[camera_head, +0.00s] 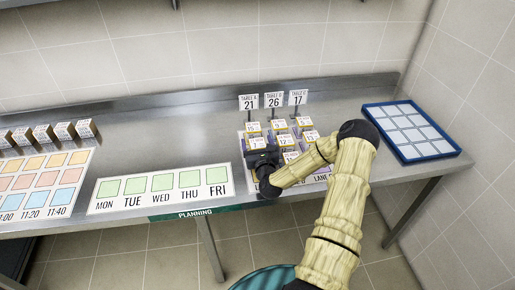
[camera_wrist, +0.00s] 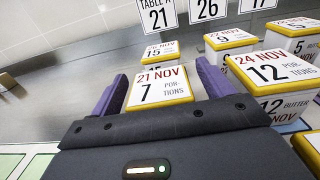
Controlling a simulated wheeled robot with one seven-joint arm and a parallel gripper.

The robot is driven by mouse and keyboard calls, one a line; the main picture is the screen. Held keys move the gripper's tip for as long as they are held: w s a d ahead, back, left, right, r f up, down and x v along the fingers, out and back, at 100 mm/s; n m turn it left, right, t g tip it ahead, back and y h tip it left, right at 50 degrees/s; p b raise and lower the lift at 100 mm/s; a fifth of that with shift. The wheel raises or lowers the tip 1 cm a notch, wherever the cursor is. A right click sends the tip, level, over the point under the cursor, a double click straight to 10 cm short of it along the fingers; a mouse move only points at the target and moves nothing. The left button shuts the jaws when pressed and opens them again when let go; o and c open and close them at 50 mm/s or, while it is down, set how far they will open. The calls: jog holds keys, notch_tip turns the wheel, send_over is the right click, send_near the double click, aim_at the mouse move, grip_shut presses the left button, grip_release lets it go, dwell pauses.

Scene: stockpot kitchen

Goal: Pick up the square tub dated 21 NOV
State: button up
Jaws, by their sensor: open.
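The square tub dated 21 NOV (camera_wrist: 160,88) has a white label with "7 PORTIONS" and a yellow rim. In the wrist view it stands upright between the two purple fingers of my gripper (camera_wrist: 160,95). The fingers are open, one on each side of the tub; I cannot tell whether they touch it. The tub's lower part is hidden by my gripper's dark body. In the head view my gripper (camera_head: 262,165) is at the front left of the group of tubs and hides this tub.
A 24 NOV tub (camera_wrist: 275,70) stands close on the right. Behind are a 15-portion tub (camera_wrist: 162,54) and a 22 NOV tub (camera_wrist: 230,40). Table signs (camera_head: 274,101) rise at the back. A blue tray (camera_head: 440,148) lies right; green day cards (camera_head: 162,183) lie left.

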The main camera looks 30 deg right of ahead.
aim_at(257, 142)
jog(key=shift+c, duration=0.4)
jog(key=c, duration=1.1)
jog(key=shift+o, duration=0.2)
jog(key=shift+r, duration=0.1)
notch_tip(257, 142, up, 10)
jog(key=shift+f+b, duration=0.1)
jog(key=shift+b, duration=0.2)
